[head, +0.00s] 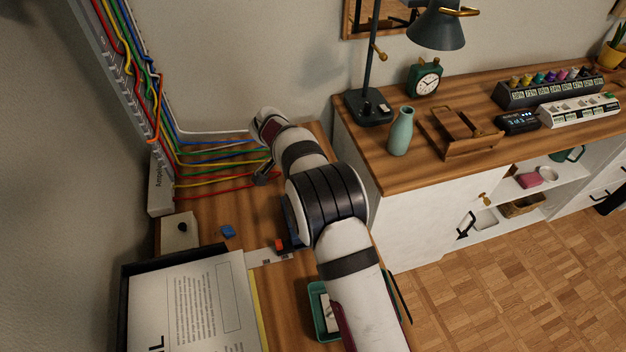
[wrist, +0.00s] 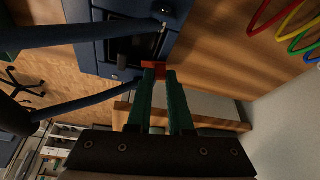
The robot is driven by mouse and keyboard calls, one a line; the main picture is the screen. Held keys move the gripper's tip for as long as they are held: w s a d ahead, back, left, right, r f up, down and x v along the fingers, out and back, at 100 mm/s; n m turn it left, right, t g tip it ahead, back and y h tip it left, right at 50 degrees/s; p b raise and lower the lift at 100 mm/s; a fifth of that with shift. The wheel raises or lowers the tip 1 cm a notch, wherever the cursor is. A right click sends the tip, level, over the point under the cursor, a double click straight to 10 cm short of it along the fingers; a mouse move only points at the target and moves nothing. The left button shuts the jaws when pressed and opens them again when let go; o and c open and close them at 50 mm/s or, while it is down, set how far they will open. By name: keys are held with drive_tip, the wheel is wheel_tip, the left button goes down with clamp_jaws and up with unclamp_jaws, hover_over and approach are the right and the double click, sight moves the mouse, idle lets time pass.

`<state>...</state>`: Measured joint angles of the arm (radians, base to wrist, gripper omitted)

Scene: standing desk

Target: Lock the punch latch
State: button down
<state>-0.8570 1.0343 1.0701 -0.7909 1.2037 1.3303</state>
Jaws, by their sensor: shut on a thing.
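The punch (wrist: 112,70) is a dark blue body with a black panel, at the top middle of the wrist view. A small red-orange part, which looks like its latch (wrist: 153,66), lies at the ends of my gripper's green fingers (wrist: 157,74). My gripper is shut on this part. In the head view the punch (head: 290,222) is mostly hidden behind my arm, with a bit of orange (head: 279,244) showing beside it. Long dark blue bars (wrist: 78,33) cross the left of the wrist view. The exact position of the latch is hard to tell.
Coloured cables (head: 215,165) run from the wall to the left desk (head: 190,205). A paper in a black tray (head: 200,300), a small blue piece (head: 228,231) and a green tray (head: 320,315) are nearby. A vase (head: 401,132) stands on the right cabinet.

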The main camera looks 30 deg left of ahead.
drive_tip(key=shift+a+m+g+h, duration=0.1)
drive_tip(key=shift+m+g+h, duration=0.25)
drive_tip(key=shift+m, duration=0.85)
drive_tip(key=c, duration=0.8)
unclamp_jaws()
drive_tip(key=v, duration=1.5)
drive_tip(key=shift+a+r, duration=0.15)
drive_tip(key=shift+r, duration=0.25)
